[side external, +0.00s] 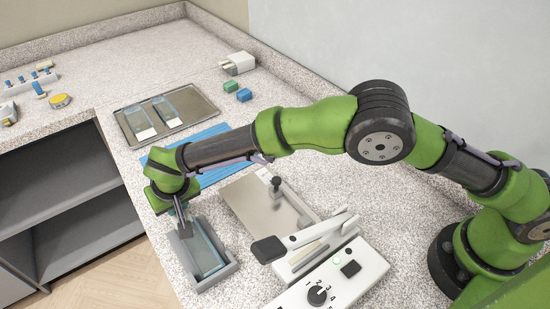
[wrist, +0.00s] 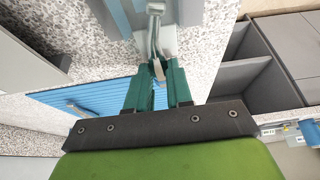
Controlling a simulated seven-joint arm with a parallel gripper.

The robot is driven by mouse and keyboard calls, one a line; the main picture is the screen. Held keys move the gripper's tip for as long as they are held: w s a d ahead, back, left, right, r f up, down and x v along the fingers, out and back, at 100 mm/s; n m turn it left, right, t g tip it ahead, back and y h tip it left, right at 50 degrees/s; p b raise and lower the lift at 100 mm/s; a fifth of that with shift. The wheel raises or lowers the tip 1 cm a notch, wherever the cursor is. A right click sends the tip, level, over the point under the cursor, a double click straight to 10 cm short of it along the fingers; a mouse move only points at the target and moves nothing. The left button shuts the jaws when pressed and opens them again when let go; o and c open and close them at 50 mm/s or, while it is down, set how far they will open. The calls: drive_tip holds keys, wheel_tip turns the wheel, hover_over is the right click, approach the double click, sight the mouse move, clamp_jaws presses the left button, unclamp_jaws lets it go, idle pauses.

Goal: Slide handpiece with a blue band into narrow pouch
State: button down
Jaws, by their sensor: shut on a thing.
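My gripper (wrist: 157,72) is shut on a slim silver handpiece (wrist: 155,38), which sticks out beyond the fingertips. No blue band can be made out on it. In the side view my gripper (side external: 180,207) is over the far end of a grey holder (side external: 221,273). A clear, blue-tinted narrow pouch (side external: 208,252) lies in that holder. The handpiece's tip is close to the holder, but whether it is inside the pouch mouth I cannot tell.
A blue mat (side external: 212,175) lies behind my gripper, with a small elongated item (wrist: 77,107) on it. A metal tray (side external: 200,104) holds two pouches. A white sealer (side external: 335,272) stands right of the holder. The counter's edge drops off at left.

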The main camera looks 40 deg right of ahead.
drive_tip(key=shift+s, duration=0.3)
drive_tip(key=shift+s, duration=1.25)
drive_tip(key=c, duration=0.9)
unclamp_jaws()
drive_tip(key=shift+s, duration=0.1)
drive_tip(key=shift+c, duration=0.2)
drive_tip(key=shift+r, duration=3.5)
